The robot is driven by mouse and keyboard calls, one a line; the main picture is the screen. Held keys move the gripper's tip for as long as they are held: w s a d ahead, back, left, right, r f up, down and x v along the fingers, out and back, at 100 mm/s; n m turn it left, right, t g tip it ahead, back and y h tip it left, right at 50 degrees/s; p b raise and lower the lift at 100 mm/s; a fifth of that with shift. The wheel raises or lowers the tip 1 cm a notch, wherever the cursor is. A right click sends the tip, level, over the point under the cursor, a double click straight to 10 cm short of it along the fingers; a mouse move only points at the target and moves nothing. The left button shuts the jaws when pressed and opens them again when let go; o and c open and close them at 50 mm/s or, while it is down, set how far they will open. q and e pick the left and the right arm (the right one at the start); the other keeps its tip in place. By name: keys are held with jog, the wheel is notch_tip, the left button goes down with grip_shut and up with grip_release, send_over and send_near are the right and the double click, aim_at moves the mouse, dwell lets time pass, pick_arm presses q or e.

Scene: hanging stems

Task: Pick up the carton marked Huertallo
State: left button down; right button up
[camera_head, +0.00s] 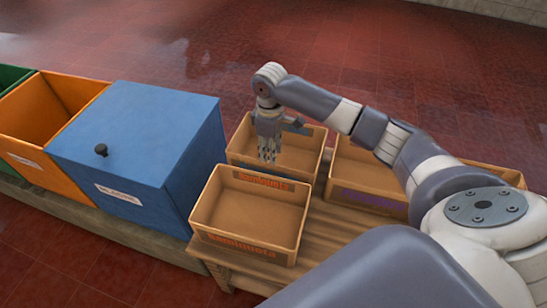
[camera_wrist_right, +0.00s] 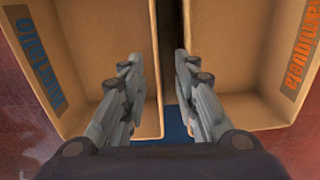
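My right gripper (camera_head: 268,160) points down over the near side of the back carton (camera_head: 318,150), next to the front carton (camera_head: 208,200). It is open, its two fingers spread in the wrist view (camera_wrist_right: 157,60) on either side of the narrow gap between two cartons. There, the left carton (camera_wrist_right: 95,35) has blue lettering and the right carton (camera_wrist_right: 230,60) has orange lettering. I cannot read Huertallo with certainty on either. In the head view the front carton has orange lettering. A third carton (camera_head: 345,165), partly behind my arm, has purple lettering. My left gripper is not in view.
The cartons stand on a slatted wooden bench (camera_head: 325,225). A closed blue box (camera_head: 145,130) with a dark knob stands close left of them. An open orange bin (camera_head: 25,160) and a green bin (camera_head: 10,75) stand beyond it. Red tiled floor (camera_head: 340,50) lies behind.

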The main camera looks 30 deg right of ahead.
aim_at(269, 170)
jog(key=f, duration=0.7)
jog(key=w+f, duration=0.1)
jog(key=f, duration=0.3)
jog(key=shift+f, duration=0.25)
jog(key=shift+a, duration=0.1)
grip_shut()
jog(key=shift+r, duration=0.15)
